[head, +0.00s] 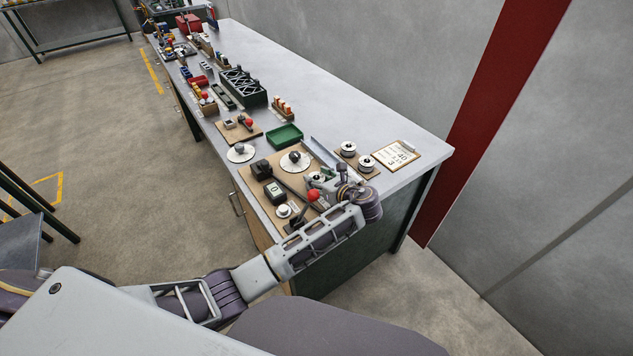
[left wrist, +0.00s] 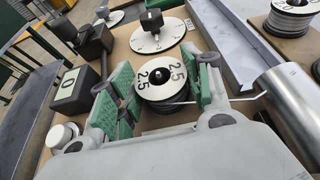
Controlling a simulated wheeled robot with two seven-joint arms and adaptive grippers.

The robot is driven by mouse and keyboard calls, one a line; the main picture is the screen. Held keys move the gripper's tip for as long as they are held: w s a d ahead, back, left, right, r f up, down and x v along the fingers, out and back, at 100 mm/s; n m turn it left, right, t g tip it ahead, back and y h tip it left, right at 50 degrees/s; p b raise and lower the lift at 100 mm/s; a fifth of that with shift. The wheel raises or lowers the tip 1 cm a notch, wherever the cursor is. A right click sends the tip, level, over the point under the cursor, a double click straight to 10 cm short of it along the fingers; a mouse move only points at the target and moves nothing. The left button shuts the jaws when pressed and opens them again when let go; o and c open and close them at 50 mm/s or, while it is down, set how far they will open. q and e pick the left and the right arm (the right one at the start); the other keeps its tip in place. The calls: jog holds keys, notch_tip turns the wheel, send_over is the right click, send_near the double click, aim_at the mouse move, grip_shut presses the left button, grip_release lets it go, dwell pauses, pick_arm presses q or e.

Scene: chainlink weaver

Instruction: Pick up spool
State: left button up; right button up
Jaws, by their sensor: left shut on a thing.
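In the head view my left gripper (head: 325,180) is over the right end of the tan board, and the held spool is mostly hidden there. Two other spools (head: 348,148) (head: 366,163) stand on a small board to the right. My right gripper is not in view.
On the tan board (head: 259,209) are a dial disc (head: 295,161), a black counter box (head: 275,192) and a red knob (head: 313,195). The bench's back strip is clear.

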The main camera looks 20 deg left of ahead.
aim_at(319, 180)
pick_arm(q)
jog(key=shift+r, duration=0.1)
notch_tip(319, 180, up, 10)
dwell(0.8)
dwell(0.3)
